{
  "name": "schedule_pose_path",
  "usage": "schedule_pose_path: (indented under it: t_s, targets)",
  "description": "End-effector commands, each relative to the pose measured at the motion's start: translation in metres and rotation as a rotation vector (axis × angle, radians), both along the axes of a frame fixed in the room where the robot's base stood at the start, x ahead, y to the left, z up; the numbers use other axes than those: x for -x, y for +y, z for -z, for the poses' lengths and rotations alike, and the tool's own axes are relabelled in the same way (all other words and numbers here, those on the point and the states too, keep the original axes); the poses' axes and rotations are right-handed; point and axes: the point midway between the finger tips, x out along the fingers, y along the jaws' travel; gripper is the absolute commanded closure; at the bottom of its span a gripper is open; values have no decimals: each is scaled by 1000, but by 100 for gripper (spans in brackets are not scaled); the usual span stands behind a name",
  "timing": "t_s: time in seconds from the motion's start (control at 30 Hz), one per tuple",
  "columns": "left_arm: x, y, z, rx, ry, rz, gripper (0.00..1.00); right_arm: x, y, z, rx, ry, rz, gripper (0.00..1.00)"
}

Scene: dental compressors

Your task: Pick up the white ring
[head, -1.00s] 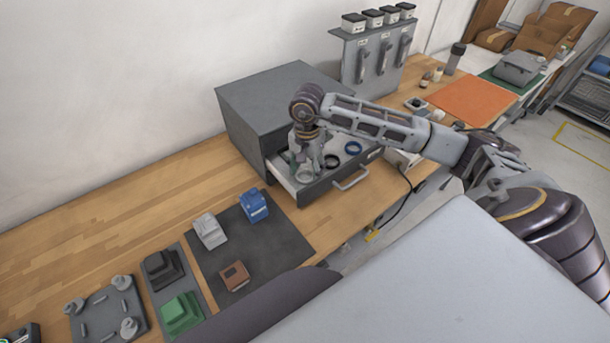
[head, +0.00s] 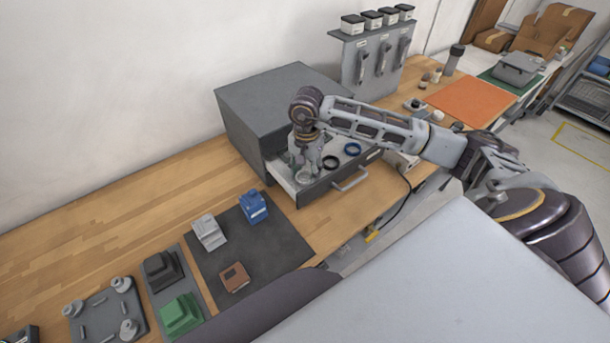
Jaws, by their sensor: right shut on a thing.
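The white ring (head: 304,178) lies low in the open drawer (head: 320,190) of the grey cabinet, at the drawer's left side. My right gripper (head: 304,172) points down into the drawer and is shut on the white ring; the fingers partly cover it. Whether the ring is clear of the drawer floor cannot be told. A black ring (head: 330,162) and a blue ring (head: 353,149) lie in the same drawer, to the right of the gripper. My left gripper is not in view.
The grey cabinet (head: 262,105) stands behind the drawer. A dark mat (head: 270,258) holds a grey, a blue (head: 253,207) and a brown block. A panel with handles (head: 375,62) stands behind. An orange mat (head: 470,102) lies right. Bare wood (head: 130,215) shows at left.

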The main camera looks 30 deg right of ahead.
Motion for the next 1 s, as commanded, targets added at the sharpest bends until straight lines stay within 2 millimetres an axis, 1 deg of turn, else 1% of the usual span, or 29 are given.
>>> schedule_pose_path:
  t_s: [0.17,0.37,0.57,0.8,1.0]
  targets:
    - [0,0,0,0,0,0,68,0,0,-3,0,-1,0,66]
    - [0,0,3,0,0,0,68,-1,0,-15,0,-2,0,66]
    - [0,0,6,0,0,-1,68,-1,0,-38,0,-4,1,66]
    - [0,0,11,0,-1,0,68,-1,0,-70,0,-4,-1,66]
    - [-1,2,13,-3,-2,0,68,-1,0,-89,-1,-3,1,66]
